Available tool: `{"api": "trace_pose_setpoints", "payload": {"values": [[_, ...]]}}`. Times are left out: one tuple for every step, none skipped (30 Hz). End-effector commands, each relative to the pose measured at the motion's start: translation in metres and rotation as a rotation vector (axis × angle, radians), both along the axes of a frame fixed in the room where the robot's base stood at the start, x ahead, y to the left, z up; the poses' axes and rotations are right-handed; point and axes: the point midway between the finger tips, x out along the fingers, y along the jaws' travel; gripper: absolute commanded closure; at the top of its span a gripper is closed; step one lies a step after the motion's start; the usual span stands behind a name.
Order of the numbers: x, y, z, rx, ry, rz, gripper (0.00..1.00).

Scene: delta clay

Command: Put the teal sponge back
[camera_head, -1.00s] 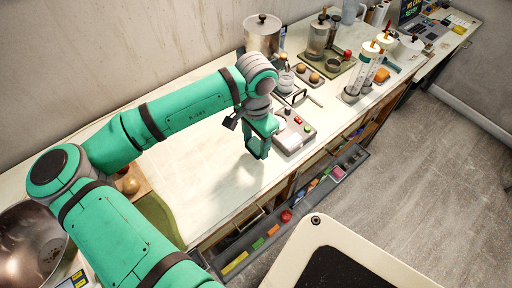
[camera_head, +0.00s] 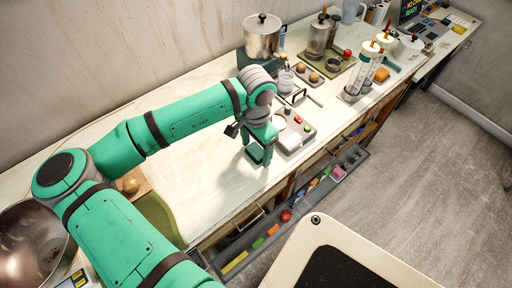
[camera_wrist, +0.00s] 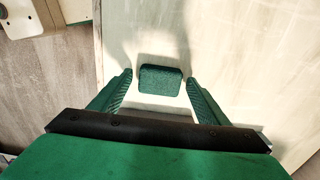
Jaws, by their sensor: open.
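The teal sponge (camera_wrist: 160,80) is a small dark-teal block with rounded edges. In the wrist view it lies on the pale counter between my two fingers, with a gap on each side. My gripper (camera_wrist: 158,88) is open around it, fingers pointing down at the counter. In the head view my gripper (camera_head: 259,155) is over the counter's middle, left of a small grey device. A dark patch shows between the fingers there, but I cannot tell it clearly from the gripper.
The grey device (camera_head: 296,130) with a round plate stands close to my gripper's right. Open drawers (camera_head: 262,238) with several coloured items jut out below the counter's front edge. A metal pot (camera_head: 262,38) stands at the back.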

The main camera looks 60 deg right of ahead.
Motion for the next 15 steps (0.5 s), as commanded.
{"api": "trace_pose_setpoints", "payload": {"values": [[0.0, 0.0, 0.001, 0.0, -0.001, 0.0, 0.31], [0.0, 0.0, 0.002, 0.0, -0.001, 0.0, 0.31], [0.0, 0.0, 0.005, 0.0, -0.001, 0.0, 0.31], [0.0, 0.0, 0.008, -0.001, -0.001, 0.0, 0.31], [0.0, -0.001, 0.012, -0.001, -0.002, 0.0, 0.31], [0.001, -0.001, 0.017, -0.002, -0.003, 0.0, 0.31], [0.0, -0.001, 0.022, -0.001, -0.002, 0.0, 0.31], [0.0, -0.001, 0.028, -0.002, -0.001, 0.0, 0.31], [0.0, -0.001, 0.036, -0.003, -0.002, -0.001, 0.31], [0.0, -0.001, 0.042, -0.003, -0.002, 0.0, 0.31], [0.0, -0.001, 0.048, -0.002, -0.001, 0.0, 0.31], [0.0, -0.001, 0.057, -0.003, -0.002, 0.0, 0.31], [0.0, -0.001, 0.063, -0.002, -0.001, 0.0, 0.31], [0.0, -0.001, 0.069, -0.002, -0.001, 0.0, 0.31], [0.001, -0.001, 0.077, -0.002, -0.003, 0.0, 0.31]]}}
